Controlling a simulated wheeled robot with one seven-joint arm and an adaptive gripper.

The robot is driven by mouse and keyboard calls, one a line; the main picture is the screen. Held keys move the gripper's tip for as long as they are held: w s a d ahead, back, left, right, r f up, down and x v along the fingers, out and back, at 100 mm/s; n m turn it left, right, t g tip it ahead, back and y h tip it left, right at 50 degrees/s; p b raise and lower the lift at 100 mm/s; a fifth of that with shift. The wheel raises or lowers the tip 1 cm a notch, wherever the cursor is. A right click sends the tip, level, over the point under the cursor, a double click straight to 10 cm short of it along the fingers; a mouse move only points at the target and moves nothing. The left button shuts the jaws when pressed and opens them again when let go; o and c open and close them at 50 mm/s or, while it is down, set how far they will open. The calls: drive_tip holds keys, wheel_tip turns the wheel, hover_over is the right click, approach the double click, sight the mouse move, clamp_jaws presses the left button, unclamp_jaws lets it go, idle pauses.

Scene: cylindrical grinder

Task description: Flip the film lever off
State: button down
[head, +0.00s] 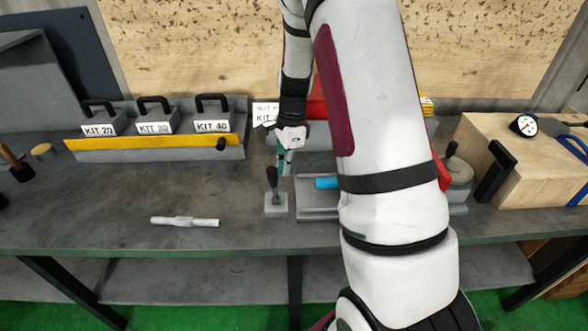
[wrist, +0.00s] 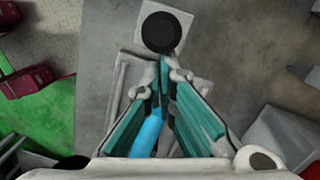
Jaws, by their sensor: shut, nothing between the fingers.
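A small lever with a black handle stands upright on a light grey square base (head: 276,207) on the bench; I take it as the film lever (head: 272,180). In the wrist view the lever's round black knob (wrist: 160,32) is seen from above, just beyond the fingertips. My gripper (head: 286,170) points down beside the lever, slightly to its right in the head view. Its teal fingers also show in the wrist view (wrist: 163,68), with the tips together and nothing held. I cannot tell whether the tips touch the knob.
A cyan cylinder (head: 326,183) lies on the grinder bed (head: 317,208) right of the lever. A pale stepped shaft (head: 185,221) lies on the open bench at left. Kit boxes (head: 157,117) stand behind a yellow-edged rack (head: 150,145). A wooden box (head: 535,165) is at right.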

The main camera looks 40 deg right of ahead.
sight(269, 166)
drive_tip(key=shift+w+a+r+g+h, duration=0.1)
drive_tip(key=shift+w+a+g+h, duration=0.3)
drive_tip(key=shift+a+h, duration=0.2)
drive_tip(key=shift+w+a+r+g+h, duration=0.1)
drive_tip(key=shift+w+a+g+h, duration=0.2)
drive_tip(key=shift+w+a+h, duration=0.3)
drive_tip(key=shift+w+a+b, duration=0.25)
drive_tip(key=shift+a+b, duration=0.05)
drive_tip(key=shift+a, duration=0.45)
